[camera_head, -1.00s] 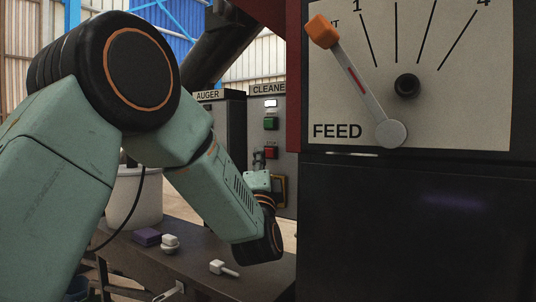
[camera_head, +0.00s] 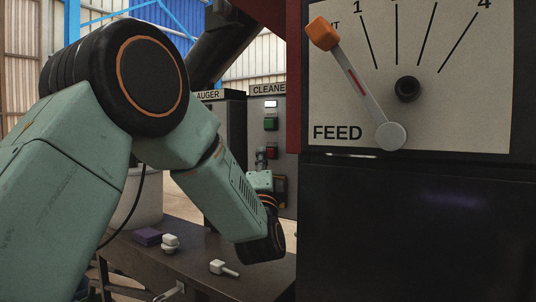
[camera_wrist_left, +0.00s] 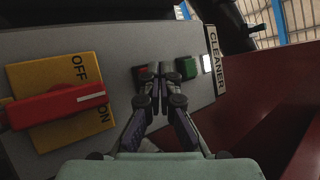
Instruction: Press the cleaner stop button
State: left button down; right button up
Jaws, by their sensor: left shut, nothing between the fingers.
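The cleaner panel (camera_head: 286,137) stands behind my left arm in the head view, under a partly cut-off "CLEANER" label (camera_head: 267,89). In the head view its red stop button (camera_head: 272,153) sits below a green button (camera_head: 270,123) and a lit white lamp (camera_head: 271,104). My left gripper (camera_head: 261,155) is shut and empty, just left of the red button there. In the left wrist view the shut fingertips (camera_wrist_left: 160,74) partly cover the red button (camera_wrist_left: 141,74); the green button (camera_wrist_left: 187,68) is to their right. I cannot tell whether they touch the red button. My right gripper is out of view.
A yellow plate (camera_wrist_left: 35,77) with a red rotary OFF/ON switch (camera_wrist_left: 60,106) is left of the fingers in the wrist view. A dark bench (camera_head: 200,265) holds a purple block (camera_head: 147,237) and small white items. The large feed dial (camera_head: 440,95) fills the right.

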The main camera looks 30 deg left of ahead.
pick_arm(q)
jog(key=shift+w, duration=0.45)
dwell(0.5)
jog(key=shift+s, duration=0.2)
jog(key=shift+s+p, duration=0.35)
jog(key=shift+s, duration=0.35)
jog(key=shift+s+a+p, duration=0.15)
jog(key=shift+s, duration=1.1)
jog(key=shift+s+a+p, duration=0.1)
jog(key=shift+s+p, duration=0.05)
jog(key=shift+s, duration=1.1)
